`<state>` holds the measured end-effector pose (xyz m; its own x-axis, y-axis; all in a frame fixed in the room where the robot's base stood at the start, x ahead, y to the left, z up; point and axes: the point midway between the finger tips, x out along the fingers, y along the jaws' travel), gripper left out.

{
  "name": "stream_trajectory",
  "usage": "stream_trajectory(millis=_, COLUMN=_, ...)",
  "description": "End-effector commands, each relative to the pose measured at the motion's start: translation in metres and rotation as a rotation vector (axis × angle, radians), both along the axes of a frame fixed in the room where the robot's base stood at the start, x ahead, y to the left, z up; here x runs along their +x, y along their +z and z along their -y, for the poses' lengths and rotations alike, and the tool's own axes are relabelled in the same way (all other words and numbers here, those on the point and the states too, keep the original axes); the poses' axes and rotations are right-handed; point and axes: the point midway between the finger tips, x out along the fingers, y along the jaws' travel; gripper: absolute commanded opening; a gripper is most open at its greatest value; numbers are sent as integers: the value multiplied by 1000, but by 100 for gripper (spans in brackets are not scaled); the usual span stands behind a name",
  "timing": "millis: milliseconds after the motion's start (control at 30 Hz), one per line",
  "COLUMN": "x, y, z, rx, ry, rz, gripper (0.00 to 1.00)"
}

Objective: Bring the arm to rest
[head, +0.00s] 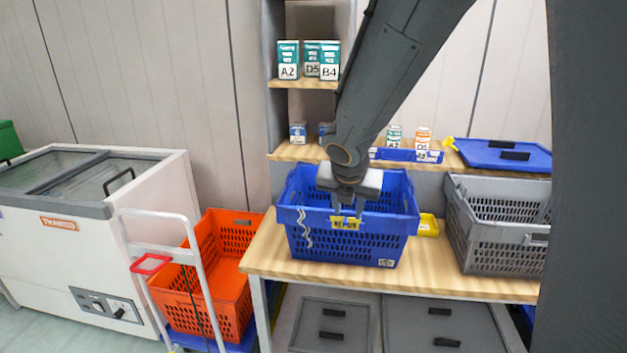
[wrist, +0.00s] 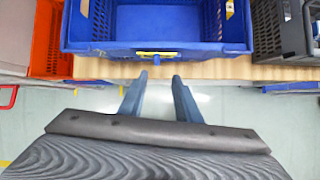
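My gripper (head: 347,208) hangs from my arm in front of the blue crate on the wooden table. In the wrist view its two fingers (wrist: 157,88) are apart with nothing between them. The blue crate (head: 343,248) stands on the table with a yellow label on its near wall. The fingertips in the wrist view lie just short of this wall; I cannot tell whether they touch it. The crate's floor looks bare in the wrist view (wrist: 150,22).
An orange tote (head: 182,318) sits on a trolley at the left, beside a white freezer (head: 85,250). A grey crate (head: 490,245) stands on the table (head: 432,275) to the right. Shelves behind hold labelled cartons (head: 288,62) and a blue lid (head: 500,153).

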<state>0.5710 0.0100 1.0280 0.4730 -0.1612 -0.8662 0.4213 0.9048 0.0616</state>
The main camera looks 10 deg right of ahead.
Motion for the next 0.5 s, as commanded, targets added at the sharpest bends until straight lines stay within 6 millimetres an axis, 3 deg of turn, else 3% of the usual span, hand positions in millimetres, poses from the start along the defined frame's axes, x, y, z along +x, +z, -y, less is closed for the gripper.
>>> stream_trajectory(millis=167, x=-37, y=-15, z=12, rx=214, ry=-435, rz=-3, gripper=30)
stream_trajectory(millis=500, x=-126, y=-44, z=21, rx=625, ry=-1520, rz=17, gripper=30)
